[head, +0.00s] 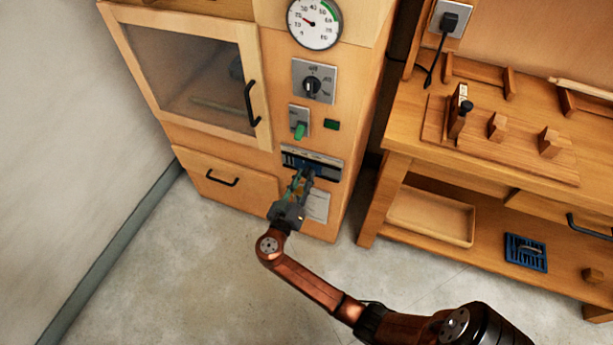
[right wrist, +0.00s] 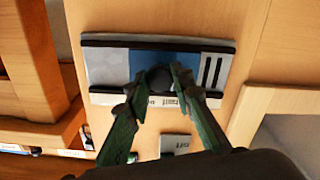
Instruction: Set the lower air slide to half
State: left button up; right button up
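The lower air slide (head: 325,170) is a low, wide panel with dark rails on the front of the wooden cabinet, below the green lever. In the right wrist view it shows upside down, as a grey plate (right wrist: 106,66) with a blue part and dark slots at the right. Its round black knob (right wrist: 158,80) stands near the middle of the panel. My right gripper (head: 303,175) is at the slide. In the right wrist view the fingertips (right wrist: 160,78) are close on both sides of the knob and seem shut on it. Printed labels below the panel are partly hidden by the fingers.
Above the slide are a green lever (head: 300,130), a rotary knob (head: 312,86) and a round gauge (head: 314,22). A glass door (head: 190,75) and a lower door (head: 225,180) are at the left. A workbench (head: 420,100) stands at the right. The floor in front is clear.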

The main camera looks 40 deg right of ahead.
jog(key=o, duration=0.4)
pick_arm(q)
jog(key=shift+s, duration=0.2)
pick_arm(e)
jog(key=shift+o, duration=0.2)
pick_arm(q)
jog(key=shift+s, duration=0.1)
jog(key=shift+w, duration=0.2)
pick_arm(e)
jog(key=v, duration=1.2)
